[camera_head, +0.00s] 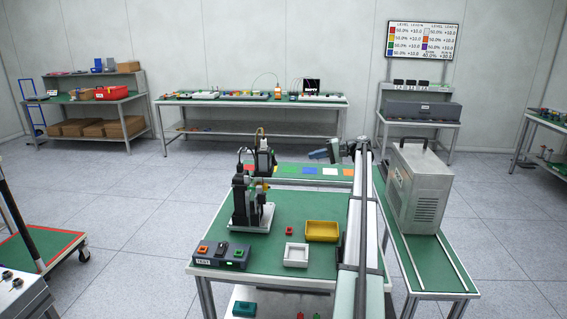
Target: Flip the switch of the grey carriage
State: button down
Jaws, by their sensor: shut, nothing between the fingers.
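I cannot pick out a switch on any grey carriage. A grey vented housing with a top handle (418,190) stands on a green-topped side table at the right; a switch on it is not visible. A small grey-blue unit (320,155) sits at the far end of a long metal profile (369,215); it is too small to tell whether it is the carriage. A dark control box (221,256) with an orange, a black and a lit green control sits at the near left of the green table. My gripper is not identifiable in this view.
The green table (190,277) also bears a black device on a white base (247,205), a yellow tray (322,231), a white tray (296,254) and a small red part (289,231). Pale rails run along the side table (425,275). Open floor surrounds the tables; benches stand along the back wall.

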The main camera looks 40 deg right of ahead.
aim_at(276, 163)
jog(key=x, duration=1.4)
dwell(0.5)
jog(key=shift+w+a+f+t+y, duration=0.25)
jog(key=shift+w+a+t+y, duration=0.05)
jog(key=shift+a+t+y, duration=0.1)
jog(key=shift+d, duration=0.1)
jog(key=s+d+f, duration=0.3)
jog(key=s+d, duration=0.7)
jog(key=shift+f, duration=0.3)
dwell(0.4)
